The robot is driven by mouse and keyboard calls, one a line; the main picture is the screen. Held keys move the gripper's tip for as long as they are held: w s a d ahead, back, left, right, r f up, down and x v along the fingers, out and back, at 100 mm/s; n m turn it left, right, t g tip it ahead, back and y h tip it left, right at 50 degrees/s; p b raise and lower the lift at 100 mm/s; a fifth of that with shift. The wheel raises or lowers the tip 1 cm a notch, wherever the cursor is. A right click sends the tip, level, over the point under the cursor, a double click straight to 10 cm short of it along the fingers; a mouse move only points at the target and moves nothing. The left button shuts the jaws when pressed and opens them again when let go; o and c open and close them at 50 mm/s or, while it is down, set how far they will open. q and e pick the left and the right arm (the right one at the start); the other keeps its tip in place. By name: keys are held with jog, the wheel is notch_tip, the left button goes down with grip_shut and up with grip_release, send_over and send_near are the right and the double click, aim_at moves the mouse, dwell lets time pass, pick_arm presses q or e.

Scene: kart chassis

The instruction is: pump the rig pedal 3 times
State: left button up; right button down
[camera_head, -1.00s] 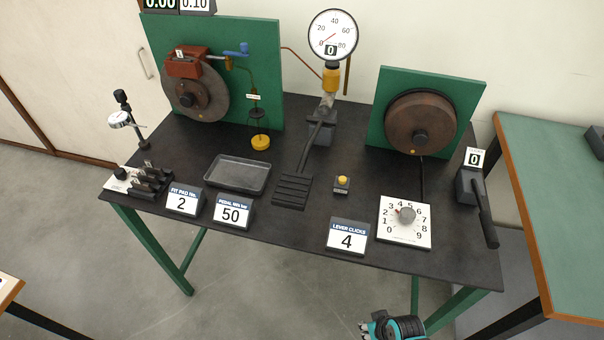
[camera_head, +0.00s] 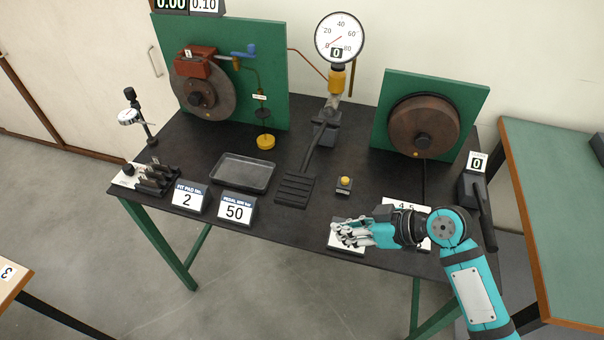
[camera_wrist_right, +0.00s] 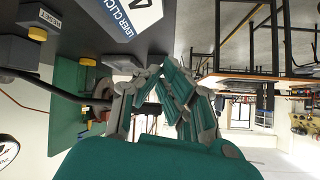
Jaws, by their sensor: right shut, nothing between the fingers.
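The black ribbed rig pedal (camera_head: 295,189) lies on the dark table, its arm running back to the cylinder under the round gauge (camera_head: 340,38). The gauge's counter reads 0. My right gripper (camera_head: 340,237) is shut and empty. In the head view it is in front of the lever clicks sign and part of the dial card, to the right of the pedal and apart from it. Its fingers (camera_wrist_right: 168,108) also show in the right wrist view, closed together. My left gripper is in neither current view.
A yellow button box (camera_head: 344,185) stands between the pedal and my right arm. A grey tray (camera_head: 243,173) and the "50" sign (camera_head: 236,209) are left of the pedal. A black hand lever (camera_head: 482,208) is at the table's right end.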

jog(key=w+r+n+y, duration=0.2)
jog(key=w+r, duration=0.1)
jog(key=r, duration=0.4)
jog(key=w+r+n+y, duration=0.2)
jog(key=r, duration=0.5)
jog(key=shift+w+y, duration=0.3)
jog(key=shift+w, duration=0.1)
jog(key=shift+r, duration=0.1)
jog(key=p, duration=0.4)
send_over(301, 185)
notch_tip(301, 185, down, 2)
jog(key=shift+s+d, duration=0.1)
notch_tip(301, 185, down, 3)
jog(key=shift+r+p, duration=0.1)
jog(key=shift+p, duration=0.3)
jog(key=shift+f, duration=0.85)
